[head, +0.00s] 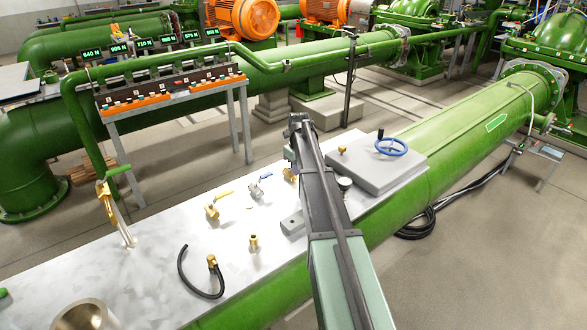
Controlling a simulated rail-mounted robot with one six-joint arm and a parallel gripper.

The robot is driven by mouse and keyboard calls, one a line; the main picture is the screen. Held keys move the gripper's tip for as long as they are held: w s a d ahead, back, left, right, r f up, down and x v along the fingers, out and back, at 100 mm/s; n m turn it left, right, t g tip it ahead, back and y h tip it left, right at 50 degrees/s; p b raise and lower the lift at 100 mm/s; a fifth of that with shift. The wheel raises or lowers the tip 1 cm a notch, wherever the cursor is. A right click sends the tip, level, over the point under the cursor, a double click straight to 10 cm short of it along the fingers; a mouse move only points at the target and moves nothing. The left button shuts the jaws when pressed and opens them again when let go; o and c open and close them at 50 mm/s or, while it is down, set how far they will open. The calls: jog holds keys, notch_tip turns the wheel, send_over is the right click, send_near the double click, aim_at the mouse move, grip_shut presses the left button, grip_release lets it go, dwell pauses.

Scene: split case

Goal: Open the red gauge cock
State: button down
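I see no red gauge cock in the head view. A small dark-rimmed gauge (344,183) stands just right of my arm, beside the grey block. A brass fitting (289,175) shows at the left edge of my arm and is partly hidden by it. A brass valve with a yellow handle (212,209) and a valve with a blue-grey handle (256,189) stand on the pale bench top (165,270), left of my arm. My arm rises through the middle of the view and hides part of the bench.
A grey box with a blue handwheel (391,147) stands right of my arm. A black hose (187,275), a brass stub (253,243) and a metal cup (86,315) are on the bench. A rack with digital displays (142,45) stands behind. The bench's left middle is mostly clear.

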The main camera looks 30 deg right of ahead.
jog(key=c, duration=1)
grip_release()
notch_tip(320, 180, up, 11)
jog(key=p, duration=1.1)
jog(key=shift+f, duration=0.1)
